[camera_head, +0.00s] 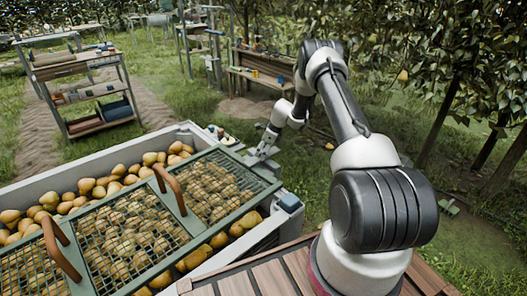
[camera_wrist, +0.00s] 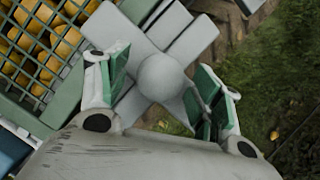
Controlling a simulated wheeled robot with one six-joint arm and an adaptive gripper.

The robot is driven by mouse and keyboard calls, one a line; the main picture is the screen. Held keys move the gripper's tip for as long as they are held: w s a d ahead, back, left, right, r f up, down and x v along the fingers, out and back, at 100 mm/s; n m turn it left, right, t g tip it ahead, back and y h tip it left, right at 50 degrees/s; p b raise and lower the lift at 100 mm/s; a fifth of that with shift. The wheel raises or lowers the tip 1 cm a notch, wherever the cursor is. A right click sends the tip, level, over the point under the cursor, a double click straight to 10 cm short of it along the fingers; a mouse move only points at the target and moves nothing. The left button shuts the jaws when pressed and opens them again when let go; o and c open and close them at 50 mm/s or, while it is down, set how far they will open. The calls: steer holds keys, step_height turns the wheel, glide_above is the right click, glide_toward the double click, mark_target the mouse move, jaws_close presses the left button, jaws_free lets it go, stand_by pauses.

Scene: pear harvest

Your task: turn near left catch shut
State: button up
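A grey catch (camera_wrist: 160,75) with a round hub and flat arms spreading from it fills the middle of the wrist view, beside the green lid frame. My gripper (camera_wrist: 163,92) is open, with one green-padded finger on each side of the hub. I cannot tell whether either pad touches the catch. In the head view my gripper (camera_head: 264,148) reaches down at the crate's right end, and the catch is too small there to make out clearly. The green mesh lid (camera_head: 152,215) with brown handles lies over the pears in the grey crate (camera_head: 95,165).
A wooden deck (camera_head: 262,278) lies in front. Shelving (camera_head: 95,100) and a workbench (camera_head: 258,80) stand behind on the grass. Pear trees (camera_head: 455,60) are at right.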

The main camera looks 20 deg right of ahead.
steer(key=shift+r, duration=0.1)
steer(key=v, duration=1.1)
steer(key=shift+r, duration=0.4)
steer(key=shift+s, duration=0.1)
